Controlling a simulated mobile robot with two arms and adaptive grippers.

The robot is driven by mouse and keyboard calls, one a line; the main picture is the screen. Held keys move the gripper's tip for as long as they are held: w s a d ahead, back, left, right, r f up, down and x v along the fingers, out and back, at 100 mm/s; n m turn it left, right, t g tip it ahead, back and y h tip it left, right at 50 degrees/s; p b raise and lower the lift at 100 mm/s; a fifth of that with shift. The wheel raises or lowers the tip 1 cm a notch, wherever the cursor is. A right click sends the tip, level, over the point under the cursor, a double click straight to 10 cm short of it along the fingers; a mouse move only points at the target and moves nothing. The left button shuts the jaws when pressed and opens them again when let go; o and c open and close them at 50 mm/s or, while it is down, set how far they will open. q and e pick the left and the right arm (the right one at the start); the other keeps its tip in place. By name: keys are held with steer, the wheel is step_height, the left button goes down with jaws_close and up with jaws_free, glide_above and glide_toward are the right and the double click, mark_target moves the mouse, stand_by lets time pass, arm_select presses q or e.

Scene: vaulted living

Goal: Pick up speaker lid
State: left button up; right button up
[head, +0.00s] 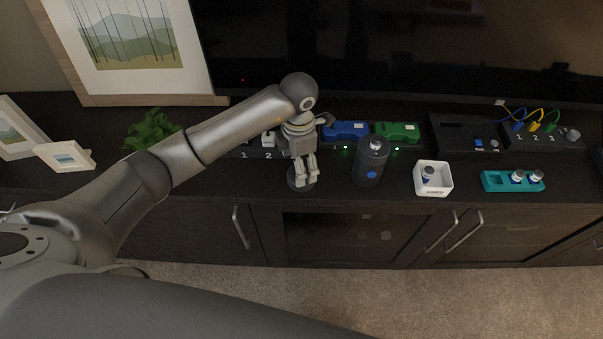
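My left gripper (306,181) points down over the dark cabinet top, left of the speaker. Its two fingers are a little apart, with the tips over a dark round piece (293,183) that looks like the speaker lid. The fingers cover much of this piece, and I cannot tell whether they grip it or only stand over it. The speaker (368,171) is a dark upright cylinder with a blue dot on its front and a light grey part at its top. My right gripper is not in view.
Behind are a numbered dock (256,153), a blue device (346,130) and a green device (397,131). A white box (433,190) and a teal tray (497,182) with small bottles stand to the right. A plant (152,129) and picture frames are left. The TV screen (420,50) rises behind.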

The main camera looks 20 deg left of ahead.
mark_target(291, 175)
arm_select(q)
step_height(291, 175, down, 5)
steer(key=shift+a+r+p, duration=0.1)
steer(key=shift+p, duration=0.25)
steer(key=c, duration=0.6)
steer(key=shift+r, duration=0.1)
